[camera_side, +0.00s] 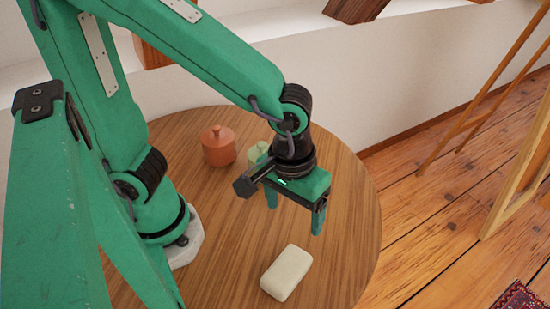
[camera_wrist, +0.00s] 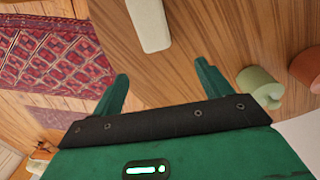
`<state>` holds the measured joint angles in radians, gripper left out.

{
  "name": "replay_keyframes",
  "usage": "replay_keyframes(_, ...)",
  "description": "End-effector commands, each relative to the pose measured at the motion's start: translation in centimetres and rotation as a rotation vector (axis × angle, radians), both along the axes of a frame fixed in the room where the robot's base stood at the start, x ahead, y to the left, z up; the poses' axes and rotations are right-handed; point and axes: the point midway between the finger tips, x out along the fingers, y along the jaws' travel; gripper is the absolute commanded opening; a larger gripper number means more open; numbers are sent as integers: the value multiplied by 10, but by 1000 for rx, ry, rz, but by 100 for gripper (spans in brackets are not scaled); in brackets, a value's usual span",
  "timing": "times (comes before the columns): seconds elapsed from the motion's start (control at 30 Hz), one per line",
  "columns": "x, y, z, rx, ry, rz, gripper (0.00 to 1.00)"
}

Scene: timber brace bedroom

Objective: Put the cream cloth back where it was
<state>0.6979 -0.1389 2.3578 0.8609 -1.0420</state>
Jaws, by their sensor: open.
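The cream cloth (camera_side: 287,273) looks like a small folded block with rounded edges. It lies flat on the round wooden table (camera_side: 225,262), toward the front right. In the wrist view the cream cloth (camera_wrist: 149,24) is at the top, beyond the fingertips and cut off by the frame edge. My gripper (camera_side: 294,219) is open and empty, its fingers pointing down above the table, behind the cloth and apart from it. In the wrist view, bare table shows between the fingers of my gripper (camera_wrist: 161,70).
A terracotta lidded pot (camera_side: 218,147) stands at the back of the table. A small pale green object (camera_side: 258,152), partly hidden by my gripper, stands beside it. A wooden frame stand (camera_side: 515,180) and a red patterned rug (camera_side: 520,297) are on the floor at right.

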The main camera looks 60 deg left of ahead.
Motion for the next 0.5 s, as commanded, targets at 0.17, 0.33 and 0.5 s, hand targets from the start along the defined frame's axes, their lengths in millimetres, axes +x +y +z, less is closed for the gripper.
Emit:
replay_keyframes(0.17, 17, 38, 26, -36, -87, -54, 78)
replay_keyframes(0.33, 25, 81, 51, -38, -192, -126, 78)
replay_keyframes(0.5, 24, 123, 74, -3, -299, -198, 78)
